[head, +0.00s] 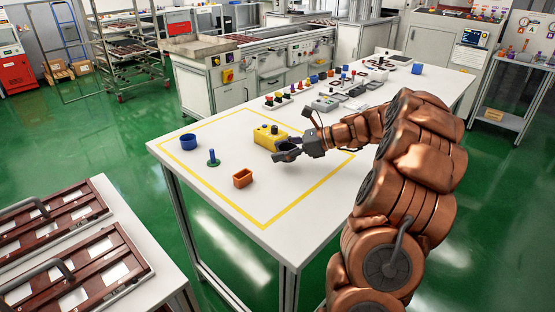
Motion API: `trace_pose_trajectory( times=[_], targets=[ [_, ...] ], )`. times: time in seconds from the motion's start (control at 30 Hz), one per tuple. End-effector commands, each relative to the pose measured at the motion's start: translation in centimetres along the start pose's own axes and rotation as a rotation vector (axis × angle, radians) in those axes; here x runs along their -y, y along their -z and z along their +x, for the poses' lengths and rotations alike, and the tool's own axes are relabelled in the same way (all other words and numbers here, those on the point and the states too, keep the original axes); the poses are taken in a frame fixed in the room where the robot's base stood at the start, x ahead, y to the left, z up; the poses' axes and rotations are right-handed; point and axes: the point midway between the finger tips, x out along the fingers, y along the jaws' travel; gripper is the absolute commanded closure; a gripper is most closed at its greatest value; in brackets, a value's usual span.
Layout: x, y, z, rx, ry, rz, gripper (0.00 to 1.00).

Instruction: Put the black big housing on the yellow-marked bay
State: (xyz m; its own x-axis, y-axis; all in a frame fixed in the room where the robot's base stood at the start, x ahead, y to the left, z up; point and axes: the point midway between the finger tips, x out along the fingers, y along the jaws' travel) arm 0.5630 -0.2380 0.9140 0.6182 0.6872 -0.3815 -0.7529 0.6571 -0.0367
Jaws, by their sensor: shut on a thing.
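My gripper (283,153) reaches in from the right over the white table and is shut on a small dark thing, which looks like the black big housing (288,146). The fingers hide part of it, and its dark colour blends with them. The yellow-marked bay (264,227) is a large yellow-outlined rectangle on the near part of the table. My gripper and the housing are within its outline in the picture, close in front of a yellow box. I cannot tell whether the housing touches the tabletop.
Several small parts crowd the table's far half. The bay's front is clear.

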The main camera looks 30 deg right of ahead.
Motion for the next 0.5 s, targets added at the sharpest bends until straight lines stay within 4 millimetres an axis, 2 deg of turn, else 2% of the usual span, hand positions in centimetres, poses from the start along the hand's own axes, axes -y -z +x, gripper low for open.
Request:
trace_pose_trajectory(
  times=[0.2, 0.4, 0.5],
  targets=[
    [0.4, -0.4, 1.5, -0.002, -0.002, 0.000, 0.71],
    [0.3, 2.6, 2.5, -0.002, 0.001, 0.005, 0.71],
    [0.3, 3.0, 2.7, -0.001, 0.003, 0.001, 0.71]
  ],
)
